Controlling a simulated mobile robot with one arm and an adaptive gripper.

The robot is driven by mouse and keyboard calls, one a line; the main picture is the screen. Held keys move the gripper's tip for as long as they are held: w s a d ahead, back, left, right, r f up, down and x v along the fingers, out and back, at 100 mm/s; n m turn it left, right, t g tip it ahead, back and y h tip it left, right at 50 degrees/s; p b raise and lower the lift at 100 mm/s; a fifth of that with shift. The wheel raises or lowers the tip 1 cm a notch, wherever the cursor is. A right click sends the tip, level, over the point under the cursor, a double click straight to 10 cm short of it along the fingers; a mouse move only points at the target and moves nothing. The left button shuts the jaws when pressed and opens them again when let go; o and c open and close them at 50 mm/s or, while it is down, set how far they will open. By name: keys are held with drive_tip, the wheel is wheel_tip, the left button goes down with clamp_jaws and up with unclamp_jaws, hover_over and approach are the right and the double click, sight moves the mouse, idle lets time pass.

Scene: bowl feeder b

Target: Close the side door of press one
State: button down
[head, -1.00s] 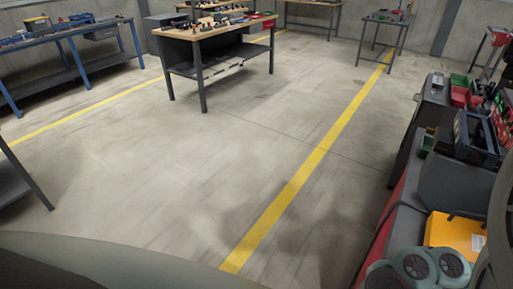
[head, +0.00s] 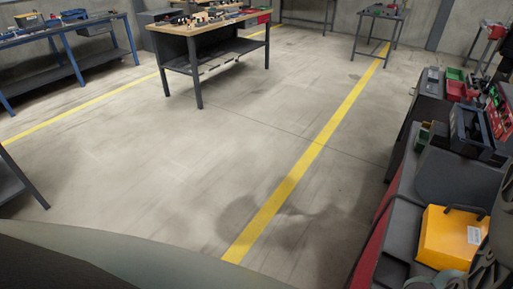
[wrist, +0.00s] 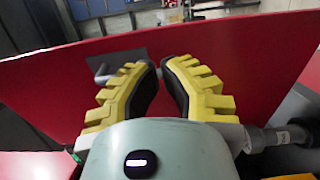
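In the wrist view a large red panel (wrist: 270,60), possibly the side door, stretches across behind my gripper. A small grey handle-like piece (wrist: 101,74) on a dark patch shows just left of my left finger, partly hidden behind it. My gripper (wrist: 160,66) has yellow ribbed fingers with dark pads, close in front of the panel. The fingertips are near each other with a narrow gap. I cannot tell whether anything is held or whether the tips touch the panel. My gripper is not visible in the head view, and no press can be clearly made out there.
In the head view a wooden-topped workbench (head: 205,27) stands at the back, with a blue-legged bench (head: 75,35) at left. A yellow box (head: 447,237) sits at right beside bins and equipment. The floor with the yellow line (head: 300,170) is clear.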

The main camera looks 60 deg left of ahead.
drive_tip(key=w+d+p, duration=0.1)
drive_tip(key=d+p, duration=0.1)
drive_tip(key=d, duration=0.5)
drive_tip(key=shift+d+p, duration=0.3)
drive_tip(key=shift+p, duration=0.1)
drive_tip(key=shift+w, duration=0.1)
drive_tip(key=shift+d, duration=0.1)
